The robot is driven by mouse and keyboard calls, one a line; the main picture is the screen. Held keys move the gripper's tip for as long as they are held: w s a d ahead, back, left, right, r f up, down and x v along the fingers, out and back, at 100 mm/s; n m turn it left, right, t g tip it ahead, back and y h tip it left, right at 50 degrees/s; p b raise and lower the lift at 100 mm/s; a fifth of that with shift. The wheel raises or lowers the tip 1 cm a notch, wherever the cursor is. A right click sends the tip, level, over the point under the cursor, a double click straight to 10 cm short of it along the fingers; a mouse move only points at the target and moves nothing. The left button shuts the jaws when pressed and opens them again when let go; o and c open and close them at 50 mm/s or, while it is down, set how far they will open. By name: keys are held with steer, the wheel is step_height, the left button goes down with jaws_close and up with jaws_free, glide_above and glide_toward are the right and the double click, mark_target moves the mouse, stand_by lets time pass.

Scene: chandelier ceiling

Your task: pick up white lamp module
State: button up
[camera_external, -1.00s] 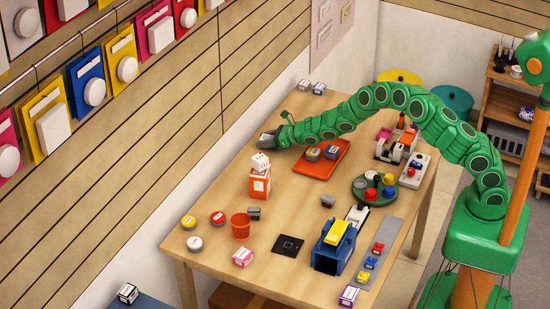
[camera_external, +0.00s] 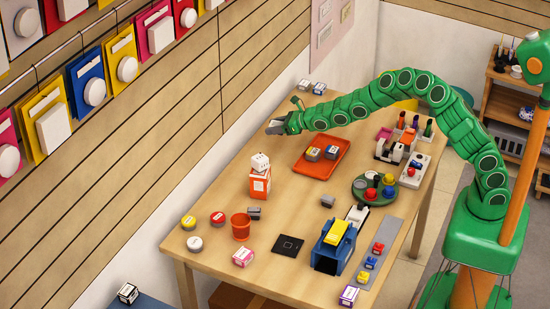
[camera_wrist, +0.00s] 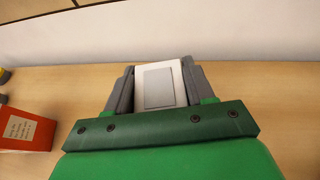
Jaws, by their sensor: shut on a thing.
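My gripper (camera_external: 276,125) is at the end of my green arm, above the table's far left side near the wall. In the wrist view my gripper (camera_wrist: 158,88) has its two grey fingers shut on a white lamp module (camera_wrist: 159,68), a white block with a grey rectangular panel facing the camera. The module also shows as a small pale shape in the external view (camera_external: 274,124). Its lower part is hidden by my gripper's green body.
An orange box (camera_external: 260,183) with a white die on top stands near the wall; it also shows in the wrist view (camera_wrist: 25,130). An orange tray (camera_external: 322,164) with small blocks lies right of my gripper. Small boxes (camera_external: 319,88) stand at the far table end. The table (camera_external: 295,200) has bare wood between.

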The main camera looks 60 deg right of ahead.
steer(key=shift+s+a+r, duration=0.15)
steer(key=shift+s+r, duration=0.3)
steer(key=shift+r, duration=0.25)
steer(key=shift+s+r, duration=0.1)
steer(key=shift+s, duration=0.2)
steer(key=a+v, duration=0.1)
steer(key=v, duration=0.8)
steer(key=shift+s+a, duration=0.2)
steer(key=shift+a, duration=0.3)
